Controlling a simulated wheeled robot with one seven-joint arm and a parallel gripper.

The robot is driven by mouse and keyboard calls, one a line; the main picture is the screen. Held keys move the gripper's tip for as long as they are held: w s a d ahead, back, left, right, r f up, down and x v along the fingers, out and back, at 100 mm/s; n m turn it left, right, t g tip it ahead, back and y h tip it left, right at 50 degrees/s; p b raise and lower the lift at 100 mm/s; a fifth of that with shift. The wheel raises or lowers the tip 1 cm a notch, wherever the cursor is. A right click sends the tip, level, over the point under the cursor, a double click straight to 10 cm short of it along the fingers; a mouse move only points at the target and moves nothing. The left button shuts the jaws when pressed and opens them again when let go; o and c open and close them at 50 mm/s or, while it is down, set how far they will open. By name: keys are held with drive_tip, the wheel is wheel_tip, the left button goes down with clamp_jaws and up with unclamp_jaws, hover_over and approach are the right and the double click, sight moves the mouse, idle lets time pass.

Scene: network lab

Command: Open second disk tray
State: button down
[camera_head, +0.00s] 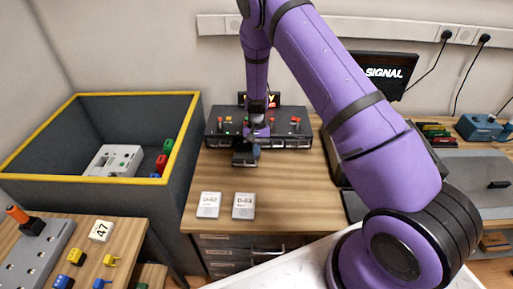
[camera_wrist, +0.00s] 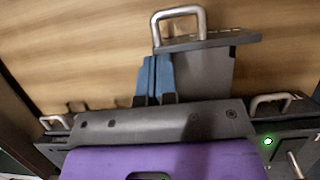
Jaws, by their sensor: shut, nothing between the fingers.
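The disk unit (camera_head: 290,141) is a wide dark box at the back of the wooden desk in the head view. One disk tray (camera_head: 243,161), left of its middle, stands out from the front towards the viewer. In the wrist view this tray (camera_wrist: 212,70) shows as a dark plate with a metal handle (camera_wrist: 180,14) at its outer end. My gripper (camera_wrist: 153,82) has its blue fingers together and empty. They are beside or over the tray's left part in that view, inward from the handle; contact cannot be told. It also shows in the head view (camera_head: 255,150).
Other trays stay in the unit; handles show at the left (camera_wrist: 56,122) and right (camera_wrist: 270,101) in the wrist view. A yellow-rimmed bin (camera_head: 100,95) stands left, a monitor (camera_head: 383,72) right.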

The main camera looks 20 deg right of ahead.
drive_tip(key=s, duration=0.1)
drive_tip(key=s+a, duration=0.1)
drive_tip(key=shift+s, duration=0.35)
wheel_tip(320, 180, up, 25)
drive_tip(key=d+n+t, duration=0.1)
drive_tip(key=d+t, duration=0.1)
drive_tip(key=s+d+r+n+t, duration=0.1)
drive_tip(key=s+r+t, duration=0.1)
drive_tip(key=s+r, duration=0.8)
drive_tip(key=s+r+n+t, duration=0.1)
drive_tip(key=s+r, duration=0.2)
drive_tip(key=s, duration=0.3)
drive_tip(key=s+d+r+t+h, duration=0.1)
drive_tip(key=s+r+t, duration=0.1)
drive_tip(key=s+r, duration=0.2)
drive_tip(key=s+d+r+n+t, duration=0.1)
drive_tip(key=s+r, duration=0.3)
drive_tip(key=s, duration=0.6)
drive_tip(key=shift+s+r+n+t+h, duration=0.15)
drive_tip(key=shift+s+n+t+h, duration=0.2)
drive_tip(key=shift+t, duration=0.25)
